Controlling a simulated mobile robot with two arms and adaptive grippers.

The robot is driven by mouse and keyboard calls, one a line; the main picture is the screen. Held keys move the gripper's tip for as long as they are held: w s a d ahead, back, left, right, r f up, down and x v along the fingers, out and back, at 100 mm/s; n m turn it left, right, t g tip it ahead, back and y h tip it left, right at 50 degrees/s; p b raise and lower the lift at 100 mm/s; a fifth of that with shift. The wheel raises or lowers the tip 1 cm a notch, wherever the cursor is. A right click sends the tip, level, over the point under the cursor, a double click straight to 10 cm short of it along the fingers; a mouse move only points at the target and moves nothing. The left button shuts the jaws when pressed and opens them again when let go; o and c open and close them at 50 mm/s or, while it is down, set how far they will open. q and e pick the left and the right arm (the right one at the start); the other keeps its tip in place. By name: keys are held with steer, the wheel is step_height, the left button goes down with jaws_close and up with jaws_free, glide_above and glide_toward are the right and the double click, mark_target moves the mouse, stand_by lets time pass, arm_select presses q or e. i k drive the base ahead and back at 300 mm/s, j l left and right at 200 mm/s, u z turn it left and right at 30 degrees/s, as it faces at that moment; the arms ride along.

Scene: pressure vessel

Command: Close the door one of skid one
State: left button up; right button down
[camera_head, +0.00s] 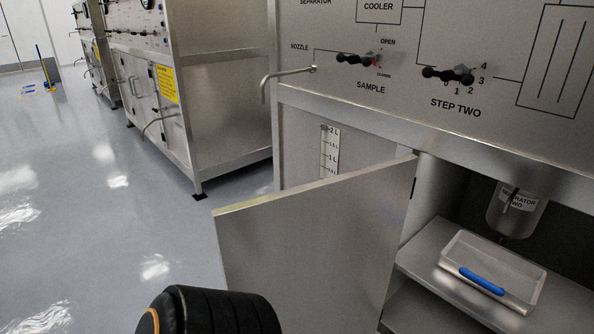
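A grey metal door (315,240) of the near skid (440,125) stands swung open in the head view. It is hinged at its right edge, beside the open compartment, and its free edge points left toward the aisle. Inside the compartment are a shelf (425,255), a clear tray (460,245) with a blue-handled front, and a vessel labelled "SEPARATOR TWO" (515,212). A black rounded part of my arm (215,312) shows at the bottom edge, in front of the door's lower left. Neither gripper is in view.
A nozzle pipe (285,73) sticks out left of the skid above the door. The panel carries the SAMPLE (358,60) and STEP TWO (448,75) valve handles. More skids (215,90) stand behind at the left.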

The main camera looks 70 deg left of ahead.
mark_target(322, 252)
steer(key=k+j+z, duration=0.1)
steer(key=k+j, duration=0.2)
steer(key=k, duration=0.15)
steer(key=k+j+z, duration=0.1)
steer(key=k+j, duration=0.15)
steer(key=k, duration=0.2)
steer(key=j+z, duration=0.2)
steer(key=j, duration=1.85)
steer(key=k, duration=0.05)
